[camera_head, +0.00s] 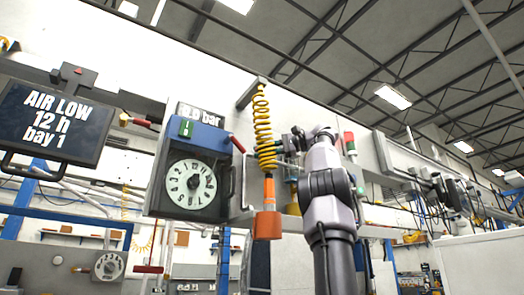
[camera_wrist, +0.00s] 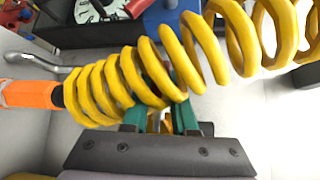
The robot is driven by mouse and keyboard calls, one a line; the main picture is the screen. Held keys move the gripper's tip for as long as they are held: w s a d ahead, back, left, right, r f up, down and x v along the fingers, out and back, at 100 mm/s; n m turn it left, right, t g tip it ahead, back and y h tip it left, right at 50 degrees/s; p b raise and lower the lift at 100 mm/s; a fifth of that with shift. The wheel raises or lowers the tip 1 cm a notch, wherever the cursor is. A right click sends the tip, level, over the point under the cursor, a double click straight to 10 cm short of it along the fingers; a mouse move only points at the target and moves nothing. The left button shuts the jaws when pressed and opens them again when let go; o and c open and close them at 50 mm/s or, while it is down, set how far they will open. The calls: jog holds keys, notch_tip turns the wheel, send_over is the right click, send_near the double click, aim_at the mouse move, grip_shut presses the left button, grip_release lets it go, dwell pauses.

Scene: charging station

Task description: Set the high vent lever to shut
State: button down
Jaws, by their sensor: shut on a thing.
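My gripper (camera_head: 283,144) is raised at the yellow coiled hose (camera_head: 264,130). In the wrist view my green-tipped gripper (camera_wrist: 162,100) is shut at the yellow hose (camera_wrist: 110,85), whose coils cross in front of the fingertips and hide them. It looks shut on the coils. Red-handled levers show at the gauge box's upper right (camera_head: 237,144) and on the pipe at left (camera_head: 140,122); I cannot tell which is the high vent lever. Both are left of my gripper and apart from it. A red handle (camera_wrist: 139,7) shows at the wrist view's top edge.
The hose hangs from a wall bracket (camera_head: 250,92) and ends in an orange tool (camera_head: 267,222). The gauge box (camera_head: 218,142) with a round dial (camera_head: 191,184) is left of it. A screen (camera_head: 55,120) reads "AIR LOW 12 h bay 1".

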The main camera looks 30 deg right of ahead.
jog(key=shift+f, duration=0.1)
dwell(0.4)
jog(key=c, duration=0.7)
grip_release()
jog(key=shift+s, duration=0.1)
